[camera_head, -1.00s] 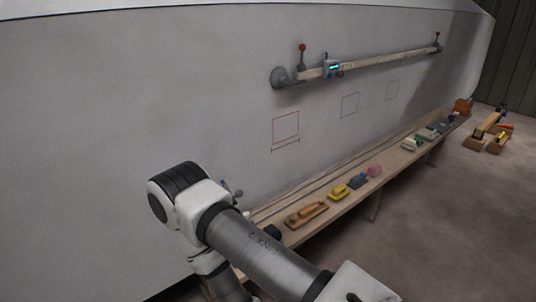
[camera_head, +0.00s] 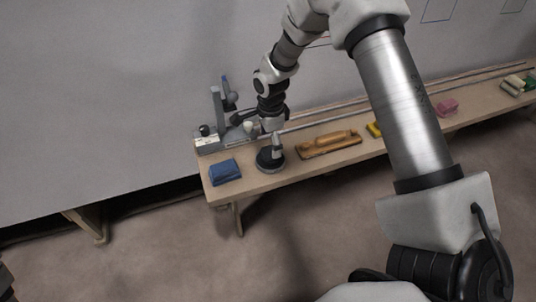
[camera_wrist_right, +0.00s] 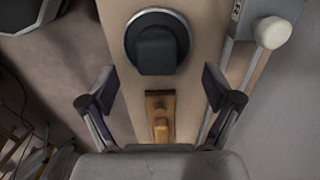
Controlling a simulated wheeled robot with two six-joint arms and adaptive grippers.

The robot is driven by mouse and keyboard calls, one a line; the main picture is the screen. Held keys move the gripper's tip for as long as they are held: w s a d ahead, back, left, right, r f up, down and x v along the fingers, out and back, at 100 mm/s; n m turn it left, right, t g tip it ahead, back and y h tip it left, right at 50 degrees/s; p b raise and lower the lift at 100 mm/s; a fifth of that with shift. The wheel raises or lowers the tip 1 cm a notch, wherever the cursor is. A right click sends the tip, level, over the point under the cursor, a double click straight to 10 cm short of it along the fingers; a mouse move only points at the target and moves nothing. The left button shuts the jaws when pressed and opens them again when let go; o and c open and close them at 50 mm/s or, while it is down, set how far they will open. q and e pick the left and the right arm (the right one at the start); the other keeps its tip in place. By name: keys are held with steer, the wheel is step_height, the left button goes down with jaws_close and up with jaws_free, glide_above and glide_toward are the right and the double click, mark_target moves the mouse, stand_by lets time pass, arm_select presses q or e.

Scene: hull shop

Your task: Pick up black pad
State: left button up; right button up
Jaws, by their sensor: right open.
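The black pad (camera_head: 270,160) is a round dark disc with a raised grip, lying on the wooden bench near its left end. In the right wrist view the black pad (camera_wrist_right: 158,40) shows from above, with its dark block-shaped grip on top. My right gripper (camera_head: 271,122) comes down over the bench just above and behind the pad in the head view. In the wrist view the right gripper (camera_wrist_right: 160,82) has its fingers spread wide with nothing between them, and the pad lies past the fingertips. My left gripper is not in view.
A blue block (camera_head: 225,171) lies left of the pad at the bench end (camera_head: 212,195). A wooden float (camera_head: 330,144) lies right of it. A grey device (camera_head: 210,141) stands behind, close to the wall. Pink (camera_head: 447,107) and yellow items lie farther right.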

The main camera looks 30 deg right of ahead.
mark_target(270, 150)
step_height(270, 150, down, 5)
steer(key=shift+s+a+r, duration=0.1)
steer(key=shift+a+r, duration=0.05)
steer(key=shift+c, duration=0.6)
steer(key=shift+s, duration=0.1)
steer(key=c, duration=1.1)
steer(key=shift+c, duration=0.2)
steer(key=shift+r, duration=0.1)
steer(key=shift+r, duration=0.6)
step_height(270, 150, up, 2)
steer(key=shift+r, duration=0.15)
steer(key=s+a, duration=0.2)
steer(key=a, duration=0.5)
steer(key=s+a+r, duration=0.1)
steer(key=s+a, duration=0.2)
steer(key=a, duration=0.5)
steer(key=shift+s+r, duration=0.15)
steer(key=shift+r, duration=0.05)
